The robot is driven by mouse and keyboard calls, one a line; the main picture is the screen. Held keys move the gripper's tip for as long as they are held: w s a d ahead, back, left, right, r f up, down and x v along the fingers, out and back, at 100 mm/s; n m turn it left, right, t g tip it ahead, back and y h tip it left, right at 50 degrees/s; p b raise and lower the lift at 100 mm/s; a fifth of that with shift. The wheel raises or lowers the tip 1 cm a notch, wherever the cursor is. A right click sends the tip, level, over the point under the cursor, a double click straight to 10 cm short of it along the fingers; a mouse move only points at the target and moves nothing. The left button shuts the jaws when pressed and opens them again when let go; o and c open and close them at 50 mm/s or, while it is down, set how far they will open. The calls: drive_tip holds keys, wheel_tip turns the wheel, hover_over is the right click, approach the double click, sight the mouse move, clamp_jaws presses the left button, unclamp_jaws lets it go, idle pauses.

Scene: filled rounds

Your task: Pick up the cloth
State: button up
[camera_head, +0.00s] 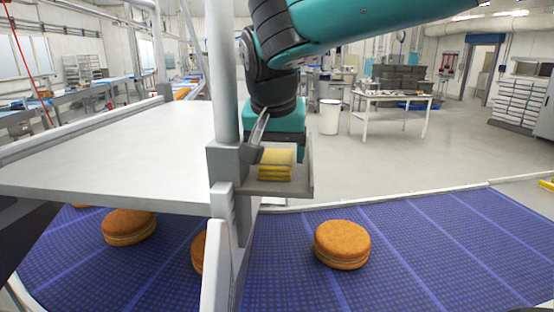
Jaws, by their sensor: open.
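The cloth (275,172) is yellow and looks folded in layers. It lies on a small grey shelf (301,183) beside the upright metal post. My gripper (262,147) hangs from my teal arm just above and behind the cloth, close to the post. It is open. One grey finger shows slanting down by the post; the other finger is hidden or hard to make out. I cannot tell whether a finger touches the cloth.
A metal post (222,80) stands right next to my gripper on the left. A pale flat panel (120,150) lies left of it. Below, a blue conveyor belt (430,245) carries several filled rounds, one (342,244) in clear view. Open floor lies behind, with a white table (390,98).

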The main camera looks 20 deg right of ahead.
drive_tip(key=shift+x, duration=0.8)
drive_tip(key=c, duration=0.7)
drive_tip(key=shift+r, duration=0.15)
drive_tip(key=shift+a+r, duration=0.1)
drive_tip(key=shift+r, duration=0.25)
wheel_tip(320, 180, up, 2)
drive_tip(key=shift+r+b, duration=0.1)
drive_tip(key=shift+b, duration=0.35)
drive_tip(key=s+a+b, duration=0.1)
drive_tip(key=s+a, duration=0.1)
drive_tip(key=s, duration=0.3)
drive_tip(key=s+a+b, duration=0.1)
drive_tip(key=s+a, duration=0.2)
drive_tip(key=s, duration=0.2)
drive_tip(key=s+a+b, duration=0.1)
drive_tip(key=s+a, duration=0.2)
drive_tip(key=s, duration=0.3)
drive_tip(key=shift+a+r+b, duration=0.15)
drive_tip(key=shift+a+b, duration=0.05)
drive_tip(key=shift+b, duration=0.2)
drive_tip(key=shift+o, duration=0.4)
